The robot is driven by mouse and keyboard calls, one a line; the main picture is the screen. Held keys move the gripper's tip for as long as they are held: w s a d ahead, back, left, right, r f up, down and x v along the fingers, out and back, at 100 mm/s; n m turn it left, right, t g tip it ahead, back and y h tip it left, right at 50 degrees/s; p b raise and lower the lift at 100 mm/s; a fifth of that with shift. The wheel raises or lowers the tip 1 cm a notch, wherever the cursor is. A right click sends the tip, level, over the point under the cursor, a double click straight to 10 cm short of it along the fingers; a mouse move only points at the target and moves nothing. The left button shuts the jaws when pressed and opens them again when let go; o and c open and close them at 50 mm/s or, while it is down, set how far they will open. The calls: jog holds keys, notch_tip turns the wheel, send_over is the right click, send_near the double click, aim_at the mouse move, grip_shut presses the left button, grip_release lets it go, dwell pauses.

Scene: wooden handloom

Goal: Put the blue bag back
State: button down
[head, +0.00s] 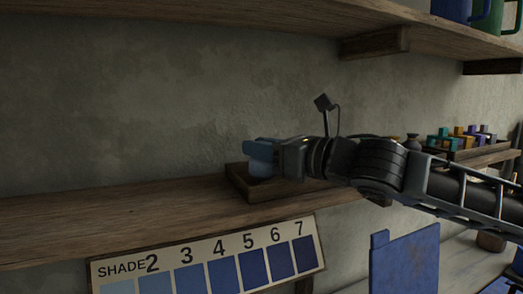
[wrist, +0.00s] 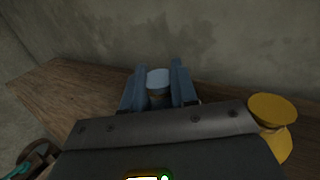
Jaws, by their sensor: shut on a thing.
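My gripper (head: 262,152) reaches in from the right over the wooden shelf, its bluish fingers shut on a light blue bag (head: 260,171). The bag shows below the fingers in the head view, at a small dark wooden tray (head: 241,184) on the shelf. I cannot tell whether its bottom touches the tray. In the wrist view the bag's round pale top (wrist: 158,78) sits between the two fingers (wrist: 157,88), with a brownish band under it. My gripper hides much of the bag and tray.
A yellow bag-like thing (wrist: 272,112) stands right of my gripper in the wrist view. The shelf (head: 120,215) is bare left of the tray. A shade card (head: 210,262) hangs below its front. An upper shelf (head: 230,28) runs above; a rack of coloured pieces (head: 465,145) is at right.

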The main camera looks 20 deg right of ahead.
jog(key=c, duration=0.9)
grip_release()
jog(key=shift+f, duration=0.85)
jog(key=shift+d+r+p, duration=0.1)
jog(key=shift+r+p, duration=0.8)
jog(key=shift+p, duration=0.25)
jog(key=b+v, duration=0.4)
jog(key=v, duration=0.6)
jog(key=shift+s+d+b, duration=0.15)
jog(key=shift+s+b, duration=0.05)
jog(key=shift+b, duration=0.2)
jog(key=shift+s+d+r, duration=0.15)
jog(key=shift+s+d, duration=0.15)
jog(key=shift+s, duration=0.35)
